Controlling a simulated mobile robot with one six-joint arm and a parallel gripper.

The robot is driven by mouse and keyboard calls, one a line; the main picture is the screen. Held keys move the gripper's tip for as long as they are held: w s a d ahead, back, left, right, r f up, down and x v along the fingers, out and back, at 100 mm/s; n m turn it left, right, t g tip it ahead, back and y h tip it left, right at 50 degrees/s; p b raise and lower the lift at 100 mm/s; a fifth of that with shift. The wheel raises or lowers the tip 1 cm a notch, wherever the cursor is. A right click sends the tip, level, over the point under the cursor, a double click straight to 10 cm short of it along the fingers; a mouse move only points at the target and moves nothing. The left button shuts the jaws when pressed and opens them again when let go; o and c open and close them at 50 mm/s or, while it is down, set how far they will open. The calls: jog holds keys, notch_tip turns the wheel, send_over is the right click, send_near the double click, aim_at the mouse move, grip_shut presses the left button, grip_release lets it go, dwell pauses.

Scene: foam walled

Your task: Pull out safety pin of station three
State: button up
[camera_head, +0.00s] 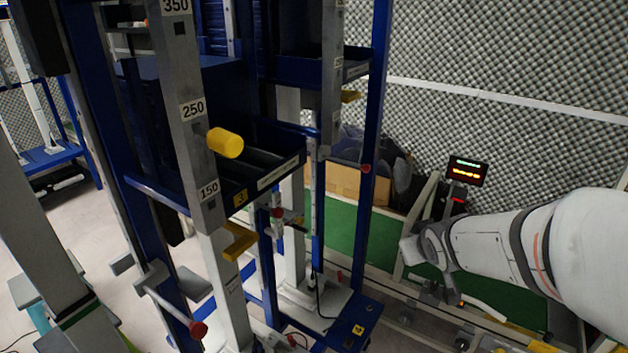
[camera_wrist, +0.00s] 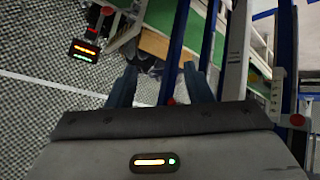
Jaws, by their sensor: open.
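A blue frame bears a yellow "3" label (camera_head: 240,198) on its dark tray. Red knobs sit at the lower bar (camera_head: 198,330) and on a blue upright (camera_head: 365,168). Which of these is the safety pin I cannot tell. My gripper (camera_head: 415,250) is at the right, apart from the yellow knob. In the wrist view my gripper (camera_wrist: 158,82) is open, its fingers spread with nothing held between them.
A second blue frame stands close behind, with a yellow label (camera_head: 358,329) on its base. A small lit display (camera_head: 467,171) stands beyond my gripper. A foam wall (camera_head: 520,90) closes the back.

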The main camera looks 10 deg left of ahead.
jog(key=w+a+n+t+y, duration=0.2)
jog(key=w+a+n+y, duration=0.15)
jog(key=w+a, duration=0.35)
jog(key=n+g+y+p, duration=0.2)
jog(key=n+g+y, duration=0.45)
jog(key=y, duration=0.65)
send_near(282, 215)
jog(key=a+n+t, duration=0.2)
jog(key=a, duration=0.2)
jog(key=x, duration=0.2)
jog(key=p+x, duration=0.1)
jog(key=x, duration=0.4)
jog(key=shift+w+f+p, duration=0.25)
jog(key=shift+w+p, duration=0.05)
jog(key=shift+p, duration=0.1)
grip_shut()
